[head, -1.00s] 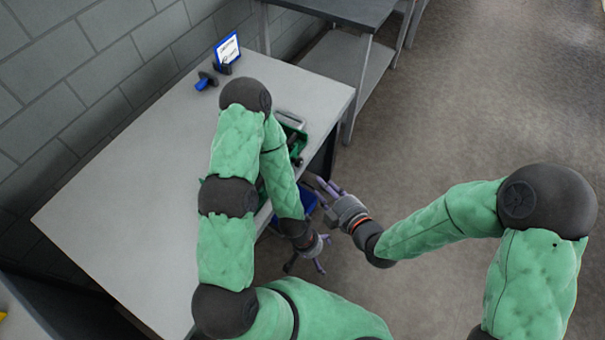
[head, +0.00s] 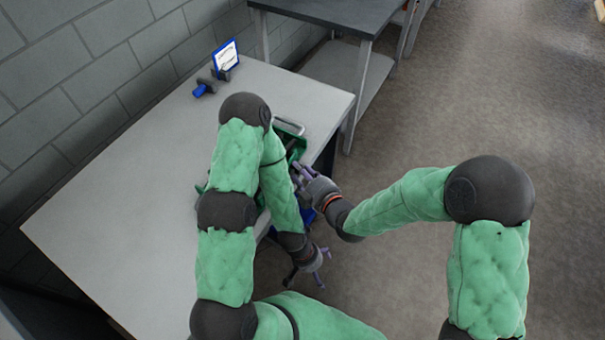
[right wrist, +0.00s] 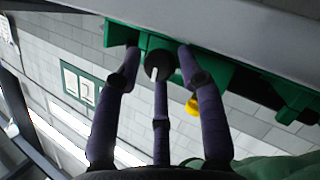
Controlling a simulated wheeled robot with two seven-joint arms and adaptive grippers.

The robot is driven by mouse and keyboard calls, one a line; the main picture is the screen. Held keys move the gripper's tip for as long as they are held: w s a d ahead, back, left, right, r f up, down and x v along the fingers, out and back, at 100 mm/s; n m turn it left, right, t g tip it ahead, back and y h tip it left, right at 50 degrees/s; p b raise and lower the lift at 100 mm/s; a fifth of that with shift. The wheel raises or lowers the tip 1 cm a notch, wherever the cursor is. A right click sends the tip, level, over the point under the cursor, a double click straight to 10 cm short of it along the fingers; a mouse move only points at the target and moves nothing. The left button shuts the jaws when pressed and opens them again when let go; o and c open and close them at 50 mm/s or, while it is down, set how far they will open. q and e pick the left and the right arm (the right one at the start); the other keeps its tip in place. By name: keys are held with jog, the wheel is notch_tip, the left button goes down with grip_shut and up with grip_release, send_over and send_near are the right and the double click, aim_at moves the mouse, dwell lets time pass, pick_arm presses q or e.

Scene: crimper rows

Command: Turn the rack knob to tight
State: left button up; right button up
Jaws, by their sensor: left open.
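The green rack (head: 297,146) sits at the table's right edge, partly hidden behind my left arm; it also shows along the top of the right wrist view (right wrist: 216,72). The knob (right wrist: 157,57) is round and black with a white mark, on the rack. In the right wrist view my right gripper (right wrist: 158,68) is open, its purple fingers spread around the knob; I cannot tell whether they touch it. In the head view my right gripper (head: 299,172) is beside the rack. My left gripper (head: 310,274) is open and empty, low beside the table's edge.
The grey table (head: 120,215) is mostly clear. A blue-framed sign (head: 226,56) and a blue tool (head: 204,88) are at its back. A blue bin (head: 307,216) is partly hidden below the edge. A yellow round thing (right wrist: 193,106) shows near the rack. Another workbench (head: 325,17) stands behind.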

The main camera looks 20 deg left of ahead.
grip_shut()
jog(key=shift+w+d+r+m+g+p, duration=0.1)
jog(key=shift+w+m+g+p, duration=0.2)
jog(key=shift+m+g+p, duration=2.45)
jog(key=shift+w+a+r+m+g+p, duration=0.1)
jog(key=shift+w+m+g+p, duration=0.45)
jog(key=shift+p, duration=4.15)
jog(key=shift+w+d+m+g+p, duration=0.1)
jog(key=shift+m+g+p, duration=1.85)
jog(key=shift+p, duration=1.75)
jog(key=shift+g, duration=0.25)
